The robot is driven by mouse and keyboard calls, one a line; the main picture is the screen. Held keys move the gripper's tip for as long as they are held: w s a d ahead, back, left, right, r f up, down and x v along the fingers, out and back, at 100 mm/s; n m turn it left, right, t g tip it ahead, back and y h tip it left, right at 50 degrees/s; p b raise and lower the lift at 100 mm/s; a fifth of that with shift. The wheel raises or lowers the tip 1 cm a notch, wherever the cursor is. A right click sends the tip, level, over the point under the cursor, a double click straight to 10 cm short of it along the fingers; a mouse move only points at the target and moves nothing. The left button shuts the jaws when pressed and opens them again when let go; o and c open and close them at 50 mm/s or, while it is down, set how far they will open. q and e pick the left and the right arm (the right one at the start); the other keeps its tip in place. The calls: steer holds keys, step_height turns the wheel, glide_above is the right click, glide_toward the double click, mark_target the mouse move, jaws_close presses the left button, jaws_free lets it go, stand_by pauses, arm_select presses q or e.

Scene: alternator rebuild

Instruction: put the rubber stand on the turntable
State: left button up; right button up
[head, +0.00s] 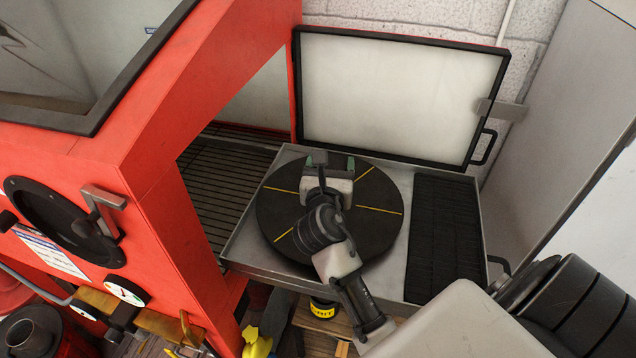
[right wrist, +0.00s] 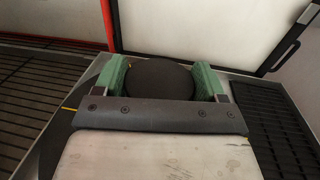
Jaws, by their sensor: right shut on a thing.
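The turntable (head: 378,214) is a dark round disc with yellow lines, on a grey metal tray pulled out of the red cabinet. My right gripper (head: 330,164) is over the back part of the turntable. In the right wrist view the gripper's green pads (right wrist: 157,80) are shut on the rubber stand (right wrist: 157,77), a dark round piece. In the head view the stand is hard to make out against the dark disc. I cannot tell whether its underside touches the turntable. My left gripper is not in view.
The red cabinet (head: 160,150) stands open at left, with a slatted floor inside. Its white-panelled door (head: 395,95) stands open behind the tray (head: 408,259). A black ribbed mat (head: 442,235) lies on the tray's right side. A grey wall panel is at far right.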

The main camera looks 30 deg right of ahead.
steer(key=w+f, duration=0.1)
steer(key=w+a+f, duration=0.1)
steer(key=w, duration=0.1)
steer(key=shift+a, duration=0.1)
step_height(320, 180, down, 4)
steer(key=shift+f+b, duration=0.1)
steer(key=shift+b, duration=0.35)
steer(key=o, duration=0.6)
steer(key=shift+f, duration=0.1)
steer(key=o, duration=0.4)
